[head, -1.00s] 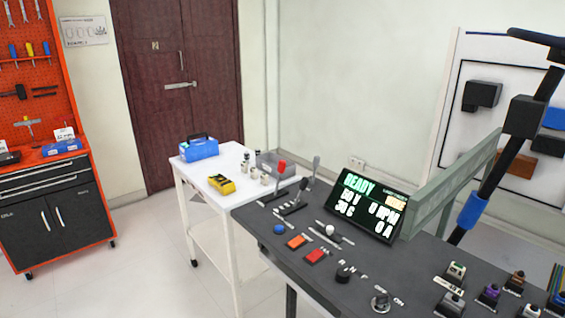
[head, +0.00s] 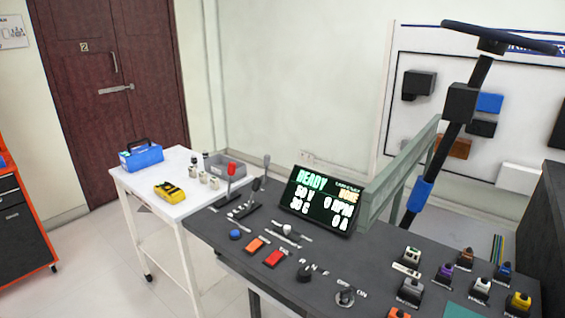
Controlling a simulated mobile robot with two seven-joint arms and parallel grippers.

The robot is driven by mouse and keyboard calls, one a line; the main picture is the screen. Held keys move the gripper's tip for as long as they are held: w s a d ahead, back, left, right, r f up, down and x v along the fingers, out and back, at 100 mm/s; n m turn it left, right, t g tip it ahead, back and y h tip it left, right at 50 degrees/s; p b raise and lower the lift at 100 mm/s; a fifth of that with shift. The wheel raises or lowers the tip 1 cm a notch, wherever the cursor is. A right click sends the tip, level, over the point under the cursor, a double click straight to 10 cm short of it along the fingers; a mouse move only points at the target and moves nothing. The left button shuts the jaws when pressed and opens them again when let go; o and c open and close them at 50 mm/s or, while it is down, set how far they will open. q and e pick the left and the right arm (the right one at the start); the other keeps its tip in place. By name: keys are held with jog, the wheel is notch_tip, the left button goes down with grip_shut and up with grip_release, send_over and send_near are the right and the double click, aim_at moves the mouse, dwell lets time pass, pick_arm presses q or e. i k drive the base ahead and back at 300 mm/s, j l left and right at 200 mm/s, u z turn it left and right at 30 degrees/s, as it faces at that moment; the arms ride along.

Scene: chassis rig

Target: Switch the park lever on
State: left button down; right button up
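Two upright levers stand at the back left of the dark console (head: 330,262). One is a lever with a red knob (head: 231,170); the other is a lever with a dark grey handle (head: 262,172). Their bases sit close together on a dark plate. The labels are too small to read, so I cannot tell which is the park lever or its setting. The display (head: 318,203) beside them reads READY, with an orange word at upper right too small to read surely. Neither of my grippers is in view.
In front of the levers are a blue button (head: 235,234), an orange switch (head: 255,245), a red switch (head: 276,259) and a rotary knob (head: 345,297). A steering column (head: 450,140) rises behind. A white cart (head: 148,190) stands left of the console.

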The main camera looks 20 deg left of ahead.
aim_at(231, 171)
jog(key=j+z, duration=0.35)
jog(key=j, duration=0.15)
jog(key=i+j+z, duration=0.1)
jog(key=j+z, duration=0.25)
jog(key=j, duration=0.15)
jog(key=j+z, duration=0.15)
jog(key=j, duration=0.35)
jog(key=k+j+z, duration=0.2)
jog(key=j, duration=0.85)
jog(key=k+j, duration=0.15)
jog(key=j, duration=0.9)
jog(key=k+j+z, duration=0.1)
jog(key=j, duration=0.45)
